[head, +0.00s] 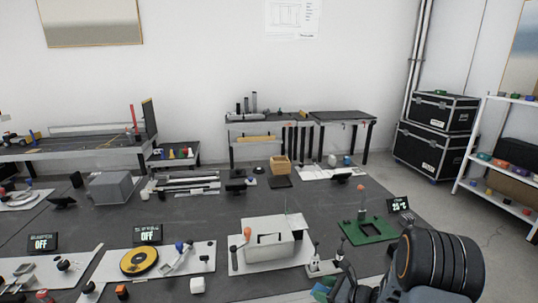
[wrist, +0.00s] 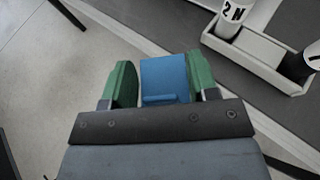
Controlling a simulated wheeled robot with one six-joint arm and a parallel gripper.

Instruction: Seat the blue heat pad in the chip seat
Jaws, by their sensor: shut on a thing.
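My gripper (wrist: 160,85) is shut on the blue heat pad (wrist: 165,78), which sits between its two green fingers in the wrist view. The pad has a small raised ledge near the gripper's base. In the head view my gripper (head: 323,290) shows at the bottom edge, partly hidden by my arm. It is low and in front of the table's near edge. A green board (head: 368,231) lies on the table to the right, beyond my arm, with an upright orange-topped piece on it. I cannot make out the chip seat itself.
A small white tray (wrist: 260,55) with labelled dark-and-white cylinders stands right of the gripper in the wrist view. A temperature display (head: 399,204) stands behind the green board.

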